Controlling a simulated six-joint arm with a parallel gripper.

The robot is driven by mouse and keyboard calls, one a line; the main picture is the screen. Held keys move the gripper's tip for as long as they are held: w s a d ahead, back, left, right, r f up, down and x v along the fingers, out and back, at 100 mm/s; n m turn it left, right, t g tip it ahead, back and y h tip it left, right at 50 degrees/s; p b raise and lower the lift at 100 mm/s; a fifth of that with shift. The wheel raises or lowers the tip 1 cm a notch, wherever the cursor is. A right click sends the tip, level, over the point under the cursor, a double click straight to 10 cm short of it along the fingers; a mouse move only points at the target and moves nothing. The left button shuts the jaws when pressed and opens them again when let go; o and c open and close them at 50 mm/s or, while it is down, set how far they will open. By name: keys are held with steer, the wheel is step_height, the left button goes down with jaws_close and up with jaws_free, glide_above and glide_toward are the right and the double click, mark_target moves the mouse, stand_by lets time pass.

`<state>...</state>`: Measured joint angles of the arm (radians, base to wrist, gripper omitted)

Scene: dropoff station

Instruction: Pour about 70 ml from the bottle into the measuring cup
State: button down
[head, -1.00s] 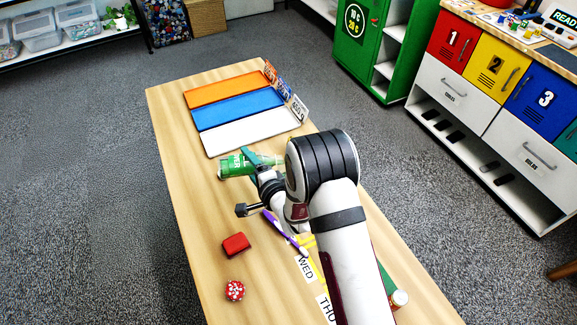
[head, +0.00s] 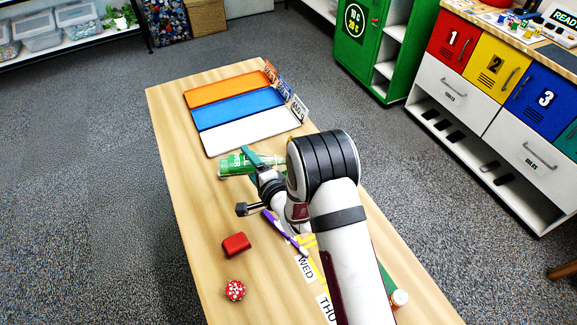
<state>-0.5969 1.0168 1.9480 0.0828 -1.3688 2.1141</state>
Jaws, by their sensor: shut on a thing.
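A green bottle (head: 234,165) with white lettering on its label shows just below the white tray in the head view. It lies close to sideways in the picture. My gripper (head: 252,157) is at the bottle's right part, with a teal finger across it. The gripper is shut on the bottle; the other finger is hard to make out. I cannot tell how high the bottle is above the table. I do not see the measuring cup; my arm hides part of the table.
Orange (head: 228,89), blue (head: 238,108) and white (head: 250,132) trays with upright cards lie at the table's far end. A red block (head: 236,244), a red dotted ball (head: 235,290) and a purple-handled brush (head: 283,232) lie nearer. A small capped jar (head: 399,298) stands right of my arm.

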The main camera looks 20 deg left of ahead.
steer(key=shift+r, duration=0.2)
stand_by(1.0)
steer(key=shift+f, duration=0.1)
steer(key=shift+s+a+n+h, duration=0.25)
steer(key=shift+n+h, duration=0.25)
steer(key=shift+n, duration=0.3)
steer(key=shift+a+f+n+h, duration=0.15)
steer(key=shift+f+n+h, duration=0.4)
steer(key=shift+f, duration=0.35)
steer(key=shift+f+n+h, duration=0.35)
steer(key=shift+f+n, duration=0.05)
steer(key=shift+n, duration=0.05)
steer(key=shift+w+d+r+t, duration=0.1)
steer(key=shift+d+t, duration=0.15)
steer(key=shift+t, duration=0.05)
